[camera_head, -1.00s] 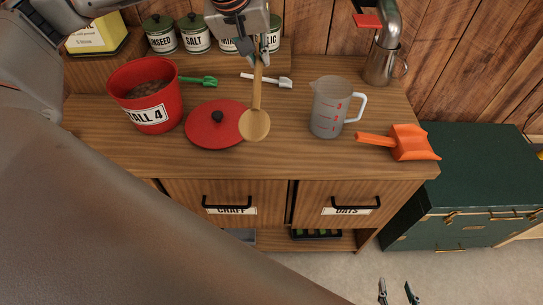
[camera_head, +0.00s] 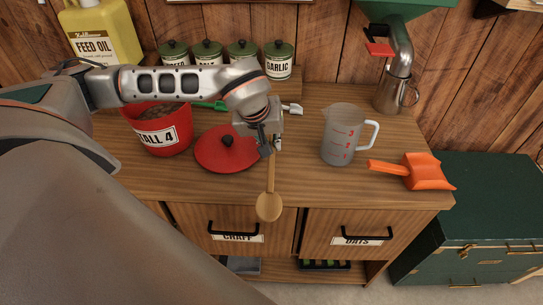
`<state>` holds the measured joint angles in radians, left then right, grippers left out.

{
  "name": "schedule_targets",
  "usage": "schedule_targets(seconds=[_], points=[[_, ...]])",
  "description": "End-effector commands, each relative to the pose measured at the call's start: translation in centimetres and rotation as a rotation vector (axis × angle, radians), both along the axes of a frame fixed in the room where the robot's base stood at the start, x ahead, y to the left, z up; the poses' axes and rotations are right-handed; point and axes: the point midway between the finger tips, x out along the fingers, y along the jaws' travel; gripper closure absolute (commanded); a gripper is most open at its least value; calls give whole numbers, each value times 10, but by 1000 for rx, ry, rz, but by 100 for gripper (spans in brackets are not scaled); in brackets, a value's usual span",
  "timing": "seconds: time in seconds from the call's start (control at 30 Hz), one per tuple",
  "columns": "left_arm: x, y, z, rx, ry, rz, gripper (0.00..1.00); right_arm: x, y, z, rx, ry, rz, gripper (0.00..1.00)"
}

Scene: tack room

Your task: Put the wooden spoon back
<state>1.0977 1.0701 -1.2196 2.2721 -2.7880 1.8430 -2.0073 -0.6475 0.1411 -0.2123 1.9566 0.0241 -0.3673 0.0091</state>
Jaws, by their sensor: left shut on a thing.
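The wooden spoon (camera_head: 270,204) hangs bowl-down from my left gripper (camera_head: 271,150), which is shut on the upper end of its handle. My right gripper is not in view.
A red bucket (camera_head: 163,134) stands left, partly behind my left arm. A measuring jug (camera_head: 342,134) and an orange scoop (camera_head: 420,170) are on the right. Green-lidded tins (camera_head: 278,61) line the back. A metal mug (camera_head: 390,93) stands under a spout. The counter (camera_head: 315,185) is clear at front.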

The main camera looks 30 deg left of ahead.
Motion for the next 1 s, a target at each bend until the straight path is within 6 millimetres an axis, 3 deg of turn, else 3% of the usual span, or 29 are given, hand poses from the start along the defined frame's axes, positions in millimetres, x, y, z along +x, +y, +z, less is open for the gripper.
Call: schedule_targets(seconds=[0.23, 0.47, 0.83, 0.87, 0.9, 1.0], points=[[0, 0, -17, -1, 2, -1, 100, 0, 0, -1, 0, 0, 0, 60], [-1, 0, -46, 0, 2, 0, 100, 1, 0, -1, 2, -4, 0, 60], [0, 0, -50, 0, -1, -1, 100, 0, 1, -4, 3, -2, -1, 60], [0, 0, -50, 0, -1, -1, 84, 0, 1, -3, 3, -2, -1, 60], [0, 0, -50, 0, -1, -1, 73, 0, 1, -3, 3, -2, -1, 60], [0, 0, -49, 0, -1, -1, 72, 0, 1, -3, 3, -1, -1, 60]])
